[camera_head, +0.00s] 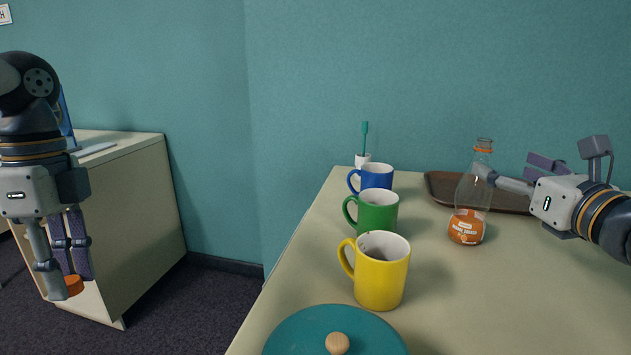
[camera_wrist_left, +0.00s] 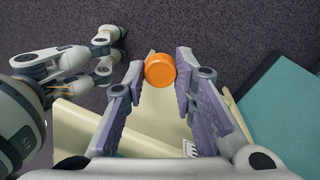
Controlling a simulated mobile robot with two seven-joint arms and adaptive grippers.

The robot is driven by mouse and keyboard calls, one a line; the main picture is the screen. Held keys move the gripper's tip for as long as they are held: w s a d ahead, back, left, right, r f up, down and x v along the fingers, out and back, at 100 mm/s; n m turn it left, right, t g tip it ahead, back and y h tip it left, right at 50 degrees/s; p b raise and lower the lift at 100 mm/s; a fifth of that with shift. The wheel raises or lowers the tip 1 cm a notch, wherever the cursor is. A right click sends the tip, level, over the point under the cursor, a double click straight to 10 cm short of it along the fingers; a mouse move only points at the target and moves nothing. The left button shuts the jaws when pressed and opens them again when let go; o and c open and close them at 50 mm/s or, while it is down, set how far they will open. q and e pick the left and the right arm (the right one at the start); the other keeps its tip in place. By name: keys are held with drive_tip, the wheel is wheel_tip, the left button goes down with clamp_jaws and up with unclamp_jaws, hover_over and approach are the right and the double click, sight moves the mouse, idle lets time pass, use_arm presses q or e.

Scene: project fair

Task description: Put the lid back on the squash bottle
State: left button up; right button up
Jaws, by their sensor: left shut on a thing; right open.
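The squash bottle (camera_head: 466,227) stands upright and open-topped on the table, clear with an orange label and an orange ring at its neck. My right gripper (camera_head: 505,170) is open at the bottle's right side. One finger reaches to the bottle's shoulder; whether it touches is unclear, and the other finger is partly hidden. The orange lid (camera_head: 74,285) is between the fingertips of my left gripper (camera_head: 70,282), which is shut on it, away from the table at the far left. The left wrist view also shows the lid (camera_wrist_left: 160,69) at the fingertips.
Yellow (camera_head: 381,275), green (camera_head: 377,213) and blue (camera_head: 375,177) mugs stand in a row left of the bottle. A brown tray (camera_head: 440,186) lies behind it. A teal round lid with a wooden knob (camera_head: 337,343) is at the front. A cream cabinet (camera_head: 150,215) stands left, beyond a floor gap.

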sight(484, 205)
use_arm(q)
drive_tip(key=shift+s+a, duration=0.1)
drive_tip(key=shift+s, duration=0.25)
use_arm(e)
wheel_tip(484, 205, down, 8)
drive_tip(key=shift+s+f+b, duration=0.1)
drive_tip(key=shift+s+b, duration=0.05)
drive_tip(key=shift+b, duration=1.05)
drive_tip(key=shift+f, duration=0.25)
use_arm(q)
wheel_tip(484, 205, down, 6)
drive_tip(key=w+g, duration=0.1)
drive_tip(key=shift+f, duration=0.2)
use_arm(e)
drive_tip(key=shift+w+a+r, duration=0.15)
drive_tip(key=shift+w+r, duration=0.25)
drive_tip(key=shift+w, duration=0.4)
drive_tip(key=w, duration=0.5)
drive_tip(key=shift+a+f, duration=0.1)
drive_tip(key=shift+a, duration=0.25)
drive_tip(key=shift+w+b, duration=0.3)
drive_tip(key=shift+w, duration=0.15)
use_arm(q)
drive_tip(key=shift+f, duration=0.55)
